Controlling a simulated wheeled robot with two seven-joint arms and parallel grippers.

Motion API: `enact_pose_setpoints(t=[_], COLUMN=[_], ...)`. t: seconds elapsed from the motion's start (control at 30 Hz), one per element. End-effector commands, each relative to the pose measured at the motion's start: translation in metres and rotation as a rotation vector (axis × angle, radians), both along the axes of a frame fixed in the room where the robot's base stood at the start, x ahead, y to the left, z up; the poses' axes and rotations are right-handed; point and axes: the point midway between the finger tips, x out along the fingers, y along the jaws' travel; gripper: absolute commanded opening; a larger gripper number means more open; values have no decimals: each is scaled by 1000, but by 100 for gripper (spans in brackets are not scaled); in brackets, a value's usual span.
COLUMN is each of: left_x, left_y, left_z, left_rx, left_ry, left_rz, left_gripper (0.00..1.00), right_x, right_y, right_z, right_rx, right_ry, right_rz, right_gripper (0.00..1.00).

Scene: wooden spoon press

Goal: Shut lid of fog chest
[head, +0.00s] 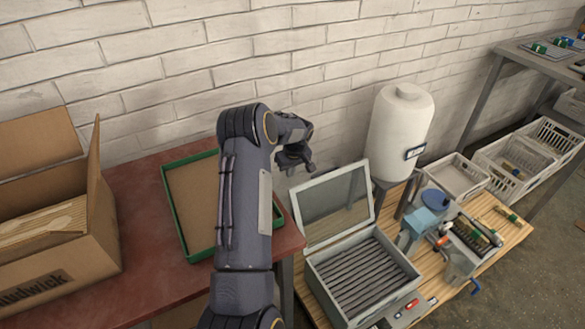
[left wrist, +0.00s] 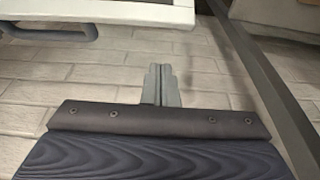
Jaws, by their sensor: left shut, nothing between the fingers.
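The fog chest (head: 315,272) is a pale grey box with dark slats inside, standing on the wooden bench. Its lid (head: 336,206), a light frame around a greyish pane, stands open, tilted up at the back of the box. My left gripper (head: 294,170) is behind and to the left of the lid's upper edge, apart from it in the picture. In the left wrist view its fingers (left wrist: 160,84) are together and empty, with brick wall beyond. My right gripper is not in view.
A white tank (head: 400,130) stands behind the chest on the right. A blue-grey press (head: 425,222) and tools crowd the bench to the right. A green-rimmed tray (head: 172,212) and a cardboard box (head: 75,262) lie on the red table at left. Crates (head: 505,165) stand farther right.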

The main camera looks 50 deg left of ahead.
Motion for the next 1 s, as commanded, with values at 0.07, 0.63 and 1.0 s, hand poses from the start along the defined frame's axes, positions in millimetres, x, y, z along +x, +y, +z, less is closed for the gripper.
enact_pose_setpoints(t=[0.07, 0.63, 1.0], left_x=[1, -7, -7], left_y=[4, -25, -25], left_z=[-22, -27, -26], left_rx=[-2, 1, 6], left_ry=[1, -1, -2], left_rz=[1, -2, -2], left_gripper=[0, 0, 0], right_x=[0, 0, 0], right_y=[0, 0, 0], right_z=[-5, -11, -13], right_rx=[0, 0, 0], right_ry=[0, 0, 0], right_rz=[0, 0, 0], right_gripper=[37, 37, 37])
